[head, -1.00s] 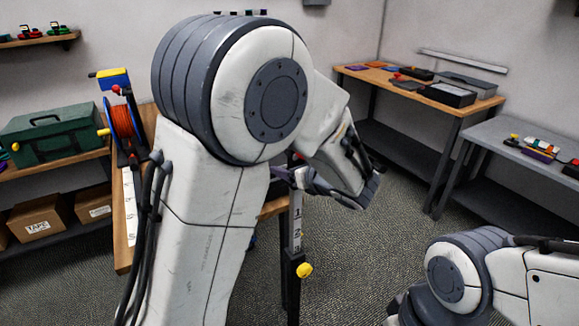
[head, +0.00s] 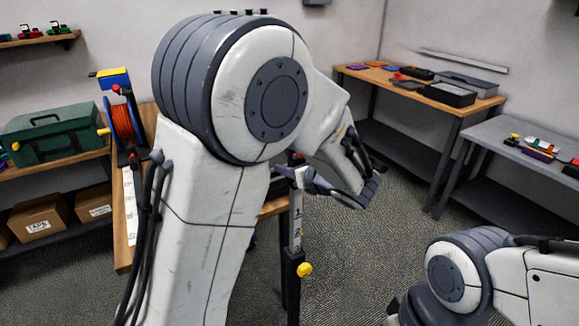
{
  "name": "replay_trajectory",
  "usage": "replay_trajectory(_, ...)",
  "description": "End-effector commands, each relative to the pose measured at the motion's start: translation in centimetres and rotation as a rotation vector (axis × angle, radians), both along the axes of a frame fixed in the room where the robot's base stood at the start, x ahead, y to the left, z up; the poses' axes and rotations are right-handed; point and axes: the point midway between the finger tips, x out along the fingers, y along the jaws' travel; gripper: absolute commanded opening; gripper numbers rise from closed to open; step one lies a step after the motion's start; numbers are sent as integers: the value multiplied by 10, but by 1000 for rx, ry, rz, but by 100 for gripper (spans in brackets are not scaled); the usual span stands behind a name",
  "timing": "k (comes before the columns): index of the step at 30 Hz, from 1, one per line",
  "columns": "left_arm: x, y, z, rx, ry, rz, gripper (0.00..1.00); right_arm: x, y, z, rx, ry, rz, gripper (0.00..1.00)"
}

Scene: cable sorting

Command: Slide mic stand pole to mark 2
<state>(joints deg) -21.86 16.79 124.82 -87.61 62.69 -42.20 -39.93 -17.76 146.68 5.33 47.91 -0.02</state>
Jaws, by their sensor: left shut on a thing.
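The mic stand's pale inner pole (head: 297,222) stands upright, with dark number marks on its face. The marks 1 and 2 show above the dark lower tube (head: 290,285); anything lower is too small to read surely. A yellow knob (head: 304,270) sticks out at the right of the collar where the pole enters the tube. My left gripper (head: 292,172) is shut on the mic stand pole near its upper part, above the marks. My left arm hides part of the grip and the area left of the stand. My right gripper is not in view; only my right arm shows at lower right.
A wooden bench (head: 123,235) with an orange cable reel (head: 123,120) stands behind and left of my arm. A green toolbox (head: 50,135) sits on a left shelf. A wooden table (head: 470,105) and a grey table (head: 480,133) stand at right. Carpet between is clear.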

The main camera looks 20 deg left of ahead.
Motion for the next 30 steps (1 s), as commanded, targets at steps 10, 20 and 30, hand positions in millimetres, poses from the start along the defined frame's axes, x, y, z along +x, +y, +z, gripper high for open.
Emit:
replay_trajectory(10, 0, -1, 1, -1, -1, -1, 0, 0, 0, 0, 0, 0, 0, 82)
replay_trajectory(20, 0, -1, 1, 0, -2, -1, 0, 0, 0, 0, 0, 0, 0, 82)
replay_trajectory(30, 0, -1, -8, 0, -1, -2, 0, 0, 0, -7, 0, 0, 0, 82)
